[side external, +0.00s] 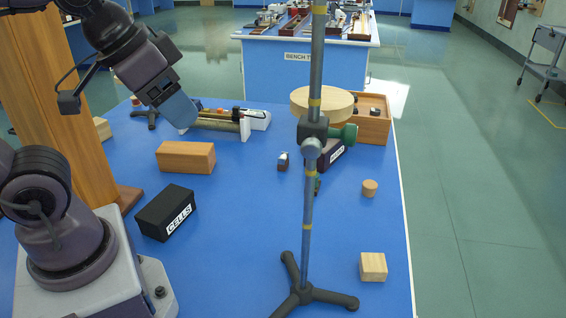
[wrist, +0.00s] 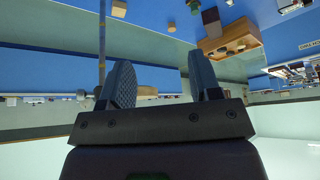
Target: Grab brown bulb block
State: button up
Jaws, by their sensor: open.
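A dark brown block (side external: 333,153) with a white label stands right of centre on the blue bench, partly hidden behind the stand's pole; its label is too small to read. It seems to show at the top of the wrist view (wrist: 211,20). A plain, lighter brown wooden block (side external: 186,157) lies left of centre. I cannot tell for certain which is the bulb block. My gripper (side external: 182,115) is raised above the back left of the bench, apart from both blocks. In the wrist view its fingers (wrist: 163,82) are spread with nothing held.
A metal stand (side external: 306,225) rises in front, with a clamp. A round wooden disc (side external: 322,103) and wooden box (side external: 372,125) are behind. A black CELLS box (side external: 167,212), wooden cylinder (side external: 369,188) and pale block (side external: 373,267) lie around.

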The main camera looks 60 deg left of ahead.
aim_at(284, 158)
notch_tip(284, 158, up, 5)
jog(key=w+r+n+t, duration=0.3)
jog(key=w+n+t, duration=0.3)
jog(key=w+n, duration=1.3)
jog(key=w+a+f+n+y, duration=0.1)
jog(key=w+a+n+y, duration=0.15)
jog(key=a+n, duration=0.45)
jog(key=w+a+f+n+g+y, duration=0.1)
jog(key=a+n+y, duration=0.25)
jog(key=n, duration=0.65)
jog(key=w+a+f+n+y, duration=0.2)
jog(key=a+n+y, duration=0.1)
jog(key=a+n, duration=0.45)
jog(key=shift+n, duration=0.25)
jog(key=f, duration=2.2)
jog(key=d+f, duration=0.1)
jog(key=f, duration=1)
jog(key=shift+s+d+f, duration=0.1)
jog(key=shift+s+f, duration=0.05)
jog(key=x, duration=0.6)
jog(key=shift+f, duration=0.35)
jog(key=shift+x, duration=3.35)
jog(key=shift+f, duration=0.2)
